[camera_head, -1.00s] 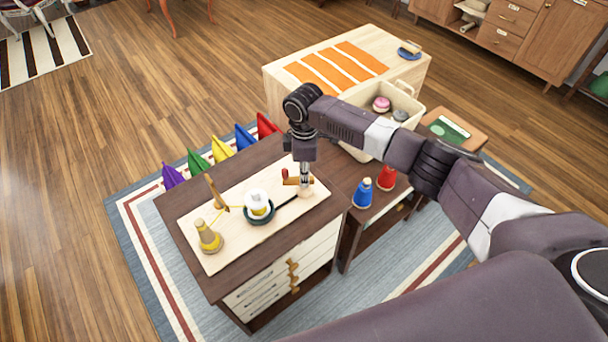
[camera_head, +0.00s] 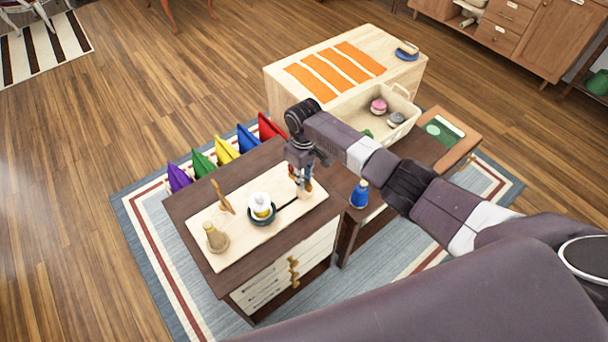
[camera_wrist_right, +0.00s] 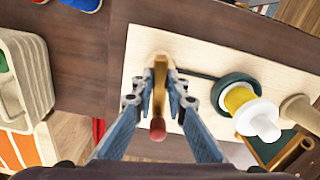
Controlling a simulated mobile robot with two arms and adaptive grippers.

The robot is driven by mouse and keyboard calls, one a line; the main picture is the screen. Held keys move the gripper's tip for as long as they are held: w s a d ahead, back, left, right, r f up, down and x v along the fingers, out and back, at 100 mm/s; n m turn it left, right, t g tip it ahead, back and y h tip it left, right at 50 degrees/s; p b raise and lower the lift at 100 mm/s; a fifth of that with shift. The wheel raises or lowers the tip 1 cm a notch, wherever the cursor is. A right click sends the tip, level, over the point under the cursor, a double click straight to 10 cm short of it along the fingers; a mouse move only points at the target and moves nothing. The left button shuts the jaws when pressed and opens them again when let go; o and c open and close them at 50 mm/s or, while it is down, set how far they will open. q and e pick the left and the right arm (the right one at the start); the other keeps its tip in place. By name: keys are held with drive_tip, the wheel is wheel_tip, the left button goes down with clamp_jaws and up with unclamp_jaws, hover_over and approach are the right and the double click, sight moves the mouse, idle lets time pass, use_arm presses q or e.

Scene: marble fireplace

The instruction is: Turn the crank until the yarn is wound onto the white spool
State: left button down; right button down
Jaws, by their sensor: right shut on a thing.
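The white spool (camera_head: 261,199) stands upright in a dark green wheel (camera_head: 261,217) on a pale board (camera_head: 238,248). Yellow yarn (camera_wrist_right: 240,100) wraps the spool in the right wrist view. A dark belt runs from the wheel toward the crank. My right gripper (camera_head: 303,182) is shut on the wooden crank (camera_wrist_right: 159,88), which has a red knob end (camera_wrist_right: 157,130). A tan cone (camera_head: 215,238) stands at the board's near left and looks bare. A wooden guide (camera_head: 223,197) stands behind it. My left gripper is not in view.
A blue spool (camera_head: 360,194) stands on the lower table to the right.

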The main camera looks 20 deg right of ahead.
drive_tip(key=m, duration=0.1)
drive_tip(key=m+p, duration=0.1)
drive_tip(key=m, duration=0.1)
drive_tip(key=m+p, duration=0.1)
drive_tip(key=shift+r+m, duration=0.25)
drive_tip(key=shift+m, duration=0.05)
drive_tip(key=m+p, duration=0.2)
drive_tip(key=m, duration=0.3)
drive_tip(key=shift+w+m, duration=0.1)
drive_tip(key=shift+m, duration=0.2)
drive_tip(key=m+p, duration=0.1)
drive_tip(key=m, duration=0.4)
drive_tip(key=shift+w+m, duration=0.1)
drive_tip(key=shift+m, duration=0.3)
drive_tip(key=c, duration=1.9)
unclamp_jaws()
drive_tip(key=shift+f, duration=0.1)
drive_tip(key=shift+c, duration=0.2)
wheel_tip(320, 180, up, 12)
